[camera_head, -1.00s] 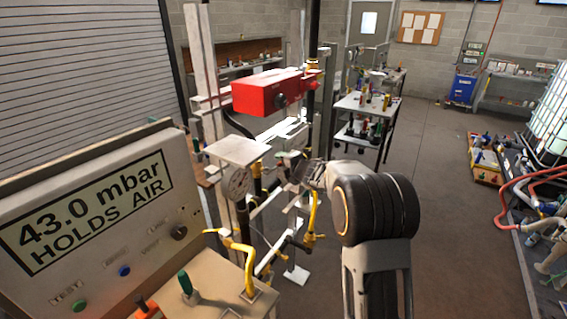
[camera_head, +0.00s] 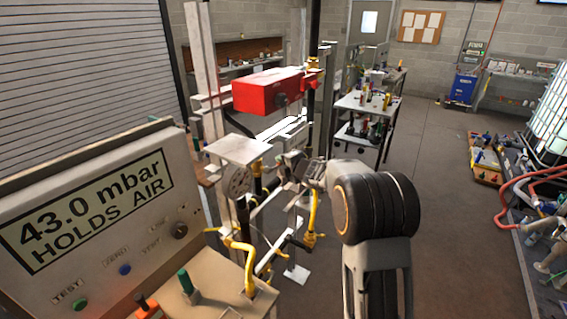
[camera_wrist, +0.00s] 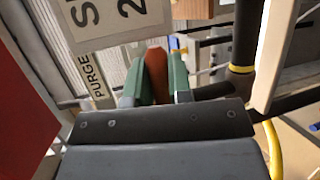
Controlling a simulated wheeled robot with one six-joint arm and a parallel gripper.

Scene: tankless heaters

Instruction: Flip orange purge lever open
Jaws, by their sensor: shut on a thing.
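The orange purge lever (camera_wrist: 156,75) stands between the two green fingers of my gripper (camera_wrist: 155,82) in the wrist view. The fingers are shut on it, one on each side. A label reading PURGE (camera_wrist: 91,79) is just left of the fingers. In the head view my gripper (camera_head: 297,166) is small and dark among the pipes, right of the round gauge (camera_head: 237,181). The lever cannot be made out there.
A red box (camera_head: 266,92) hangs above my gripper. Yellow hoses (camera_head: 313,217) and black pipes crowd around it. A test panel reading 43.0 mbar HOLDS AIR (camera_head: 90,215) stands at the left front. Open floor (camera_head: 440,220) lies to the right.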

